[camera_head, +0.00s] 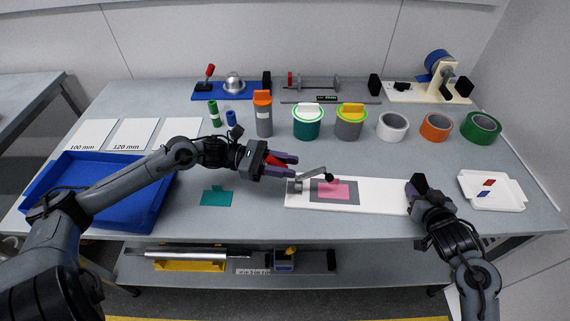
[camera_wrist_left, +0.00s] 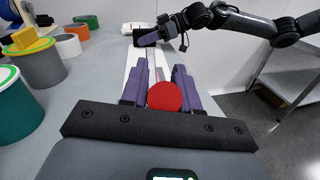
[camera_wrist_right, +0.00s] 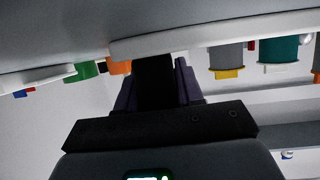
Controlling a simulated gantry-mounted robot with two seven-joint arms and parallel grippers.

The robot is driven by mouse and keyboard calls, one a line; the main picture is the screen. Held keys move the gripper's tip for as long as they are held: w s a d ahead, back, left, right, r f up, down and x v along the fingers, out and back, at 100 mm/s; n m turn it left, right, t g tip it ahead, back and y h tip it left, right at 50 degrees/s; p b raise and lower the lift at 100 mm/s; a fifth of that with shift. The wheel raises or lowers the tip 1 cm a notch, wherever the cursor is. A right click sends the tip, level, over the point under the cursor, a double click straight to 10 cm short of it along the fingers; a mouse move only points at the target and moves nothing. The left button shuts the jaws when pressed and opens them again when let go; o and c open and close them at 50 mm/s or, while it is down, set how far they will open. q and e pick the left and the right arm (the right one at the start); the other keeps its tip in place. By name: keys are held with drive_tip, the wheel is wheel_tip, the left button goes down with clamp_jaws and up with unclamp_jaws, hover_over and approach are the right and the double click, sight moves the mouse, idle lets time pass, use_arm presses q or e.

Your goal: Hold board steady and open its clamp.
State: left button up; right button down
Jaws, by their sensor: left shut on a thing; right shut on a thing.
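The long white board (camera_head: 385,196) lies on the table with a grey panel and a pink piece (camera_head: 336,190) on it. Its clamp (camera_head: 310,176) stands at the board's left end, and its metal arm reaches over the pink piece with a black tip. My left gripper (camera_head: 283,166) is shut on the clamp's red handle (camera_wrist_left: 165,96), left of the arm. Whether the tip touches the pink piece I cannot tell. My right gripper (camera_head: 413,187) is shut on a black block (camera_wrist_right: 155,80) at the board's right end. The gripper hides most of that end.
A blue tray (camera_head: 103,223) is at left, partly behind my left arm. A teal card (camera_head: 216,197) lies left of the board. A white tray (camera_head: 493,204) with small red and blue pieces is at right. Canisters and tape rolls (camera_head: 436,127) line the table behind the board.

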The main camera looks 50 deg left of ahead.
use_arm(q)
clamp_jaws()
drive_tip(key=shift+s+a+f+t+h, duration=0.2)
drive_tip(key=shift+a+f+t+h, duration=0.1)
drive_tip(key=shift+t+h, duration=0.2)
drive_tip(key=o, duration=0.9)
unclamp_jaws()
drive_tip(key=shift+v, duration=3.7)
